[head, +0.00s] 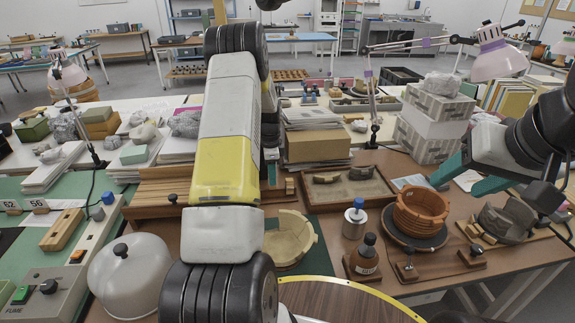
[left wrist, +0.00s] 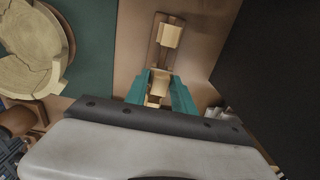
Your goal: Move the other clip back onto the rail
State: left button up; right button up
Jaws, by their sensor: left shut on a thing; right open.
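In the left wrist view, a narrow brown wooden rail (left wrist: 156,52) lies on the brown table. A pale wooden clip (left wrist: 171,36) sits at its far end. My left gripper (left wrist: 160,85) has its teal fingers shut on another pale clip (left wrist: 157,89), at the near end of the rail. I cannot tell whether this clip touches the rail. In the head view, my left arm hides most of this spot. My right gripper (head: 468,180) is open and empty, its teal fingers apart above the right side of the table.
A pale sherd bowl (head: 291,238) sits on a green mat, also seen in the left wrist view (left wrist: 30,50). To the right stand a metal pot (head: 354,222), a brown bottle (head: 366,256) and a terracotta pot (head: 420,211). A shallow tray (head: 345,192) lies behind them.

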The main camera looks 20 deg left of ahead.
pick_arm(q)
jog(key=shift+f, duration=1.5)
dwell(2.2)
jog(key=o, duration=0.9)
jog(key=shift+o, duration=0.2)
jog(key=shift+r, duration=3.9)
